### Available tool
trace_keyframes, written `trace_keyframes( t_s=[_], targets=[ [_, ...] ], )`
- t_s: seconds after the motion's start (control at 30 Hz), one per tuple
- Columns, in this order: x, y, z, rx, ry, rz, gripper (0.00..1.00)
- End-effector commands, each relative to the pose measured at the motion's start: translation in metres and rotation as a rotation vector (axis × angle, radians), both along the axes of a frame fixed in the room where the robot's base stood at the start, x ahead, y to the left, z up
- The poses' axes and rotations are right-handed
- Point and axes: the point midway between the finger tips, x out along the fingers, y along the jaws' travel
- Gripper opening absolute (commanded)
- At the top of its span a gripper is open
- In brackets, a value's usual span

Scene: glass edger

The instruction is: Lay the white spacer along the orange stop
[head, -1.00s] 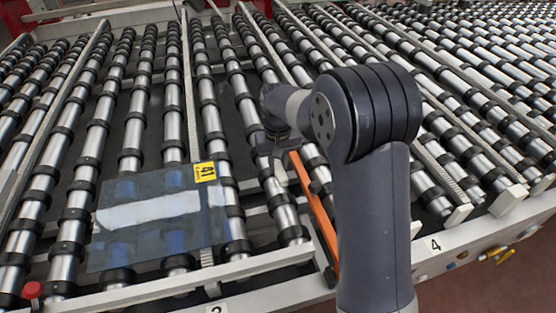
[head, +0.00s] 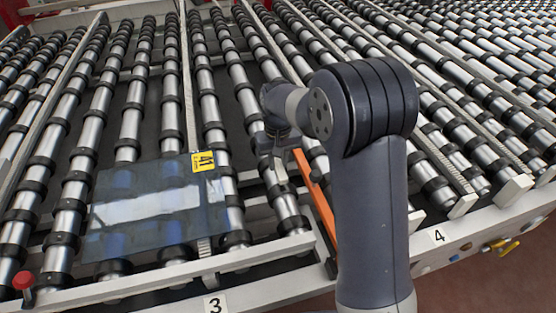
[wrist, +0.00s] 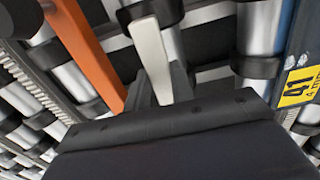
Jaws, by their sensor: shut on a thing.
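My gripper (wrist: 160,88) is shut on the white spacer (wrist: 150,48), a narrow pale bar that points away from the wrist. In the head view my gripper (head: 274,150) hangs over the rollers, just left of the orange stop (head: 317,198), with the spacer (head: 280,172) showing below it. The orange stop (wrist: 84,48) is a long bar, left of the spacer in the wrist view. A gap shows between the two there. I cannot tell how high the spacer is above the rollers.
A glass sheet (head: 115,230) with a yellow 41 label (head: 203,162) lies on the rollers to the left; its edge shows at right in the wrist view. A pale front rail (head: 255,295) and a red button (head: 23,281) border the bed. Roller gaps are dark.

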Motion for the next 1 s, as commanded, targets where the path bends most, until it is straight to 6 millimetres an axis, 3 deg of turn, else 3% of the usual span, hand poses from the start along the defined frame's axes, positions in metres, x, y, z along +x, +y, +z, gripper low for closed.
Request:
trace_keyframes(
  t_s=[0.57,0.6,0.87,1.0],
  targets=[
    [0.0,0.0,-0.013,0.0,0.0,0.0,0.0],
    [0.0,0.0,-0.012,0.0,0.0,0.0,0.25],
    [0.0,0.0,-0.012,0.0,0.0,0.0,0.46],
    [0.0,0.0,-0.012,0.0,0.0,0.0,0.48]
  ],
)
